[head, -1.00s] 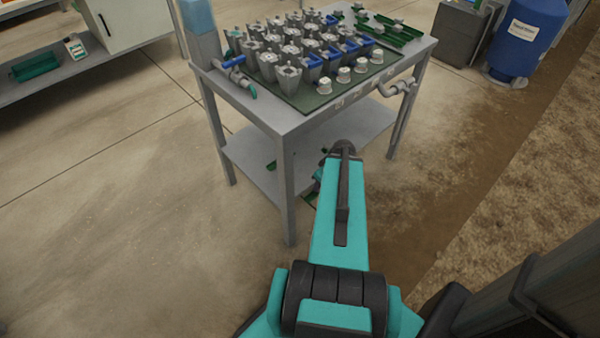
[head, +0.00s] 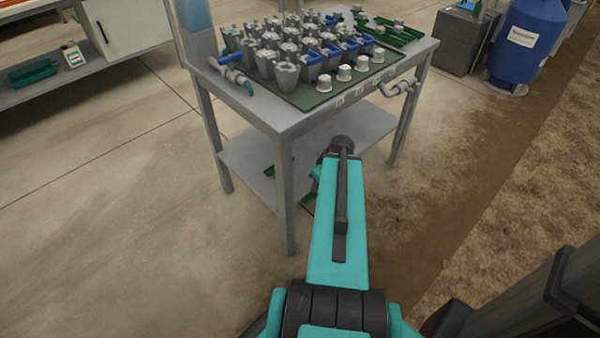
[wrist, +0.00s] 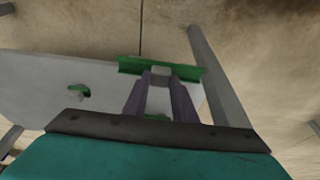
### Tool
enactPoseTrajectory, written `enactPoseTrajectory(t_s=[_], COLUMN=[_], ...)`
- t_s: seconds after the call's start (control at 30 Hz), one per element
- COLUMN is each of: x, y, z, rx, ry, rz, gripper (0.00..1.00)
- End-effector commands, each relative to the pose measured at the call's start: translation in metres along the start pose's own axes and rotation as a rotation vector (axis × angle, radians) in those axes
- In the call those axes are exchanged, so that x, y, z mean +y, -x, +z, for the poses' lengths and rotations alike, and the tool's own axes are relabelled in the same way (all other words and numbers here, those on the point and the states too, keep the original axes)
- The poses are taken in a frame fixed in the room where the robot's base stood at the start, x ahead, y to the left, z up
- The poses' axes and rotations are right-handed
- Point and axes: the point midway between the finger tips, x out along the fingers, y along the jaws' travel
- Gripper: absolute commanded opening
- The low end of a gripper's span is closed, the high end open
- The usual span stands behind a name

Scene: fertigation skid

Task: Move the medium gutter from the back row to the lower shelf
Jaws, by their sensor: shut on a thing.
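A green gutter (wrist: 131,66) with a grey block at its middle is in the wrist view. My gripper (wrist: 160,80) is shut on that grey block. The gutter lies across one end of the pale lower shelf (wrist: 45,85); I cannot tell whether it touches it. In the head view, the lower shelf (head: 245,158) is under the bench, and my arm hides the gripper and most of the gutter. A bit of green (head: 307,201) shows beside the front leg. More green gutters (head: 385,30) lie at the back of the bench top.
Another small green piece (wrist: 78,91) is on the lower shelf. The bench top (head: 290,118) carries several grey pots on a dark green mat. A bench leg (wrist: 215,75) stands close to the gutter's right end. A blue barrel (head: 528,45) stands at the back right.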

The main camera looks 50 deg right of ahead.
Motion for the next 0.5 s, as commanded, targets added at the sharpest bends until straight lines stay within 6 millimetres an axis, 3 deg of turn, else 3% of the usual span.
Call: enactPoseTrajectory(t_s=[0.5], x=[0.0018], y=[-0.0075], z=[-0.0072], rx=[-0.001], ry=[-0.002], rz=[0.002], gripper=[0.01])
